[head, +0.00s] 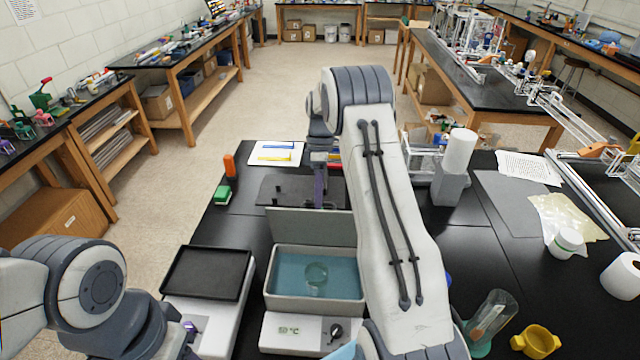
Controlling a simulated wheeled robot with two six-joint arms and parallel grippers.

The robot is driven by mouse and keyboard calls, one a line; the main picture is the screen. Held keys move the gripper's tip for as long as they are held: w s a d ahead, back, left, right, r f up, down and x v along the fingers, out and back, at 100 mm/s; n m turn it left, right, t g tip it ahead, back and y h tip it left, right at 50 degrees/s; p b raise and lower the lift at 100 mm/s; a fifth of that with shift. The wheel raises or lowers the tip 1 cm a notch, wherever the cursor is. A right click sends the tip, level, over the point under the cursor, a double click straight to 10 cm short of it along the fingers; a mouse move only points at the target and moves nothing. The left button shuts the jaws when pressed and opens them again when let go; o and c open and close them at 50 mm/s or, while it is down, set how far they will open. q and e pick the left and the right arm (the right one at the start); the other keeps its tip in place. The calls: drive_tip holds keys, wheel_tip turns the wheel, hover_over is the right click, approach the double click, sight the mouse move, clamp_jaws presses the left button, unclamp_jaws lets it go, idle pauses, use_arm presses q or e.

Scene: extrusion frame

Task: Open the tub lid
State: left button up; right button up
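The tub (272,300) is a grey-white box bath with bluish liquid inside and a small clear beaker (316,277) standing in it. Its grey lid (300,227) stands raised, nearly upright, along the tub's back edge, leaving the top open. My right arm reaches over from the lower right. The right gripper (320,196) points down just behind the lid's top edge; its finger shows purple. Whether it touches the lid, and its finger gap, cannot be told. My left gripper (190,328) is at the lower left, mostly hidden by its arm; only a purple bit shows.
A device with a black tray top (207,272) stands left of the tub. The tub's front panel (290,334) has a temperature display and a knob. A dark plate (284,190) lies behind the lid.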

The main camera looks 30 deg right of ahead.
drive_tip(key=b+v, duration=0.2)
drive_tip(key=v, duration=0.8)
drive_tip(key=shift+a, duration=0.1)
drive_tip(key=s+a+f+m+t+h+b, duration=0.1)
drive_tip(key=s+a+b, duration=0.35)
drive_tip(key=a, duration=0.75)
drive_tip(key=s+a+f+m+t+h+b, duration=0.1)
drive_tip(key=s+a+b, duration=0.35)
drive_tip(key=a, duration=0.75)
drive_tip(key=s+a+f+b, duration=0.1)
drive_tip(key=s+f, duration=0.3)
drive_tip(key=s, duration=0.4)
drive_tip(key=s+a+f+m+t+b, duration=0.1)
drive_tip(key=s+a+f, duration=0.1)
drive_tip(key=s, duration=0.6)
drive_tip(key=s+a+f+m+b, duration=0.1)
drive_tip(key=s+a+f, duration=0.1)
drive_tip(key=s+f, duration=0.3)
drive_tip(key=s, duration=0.3)
drive_tip(key=shift+s+f+y, duration=0.3)
drive_tip(key=shift+f+y, duration=0.05)
drive_tip(key=shift+y, duration=0.05)
drive_tip(key=shift+a, duration=0.2)
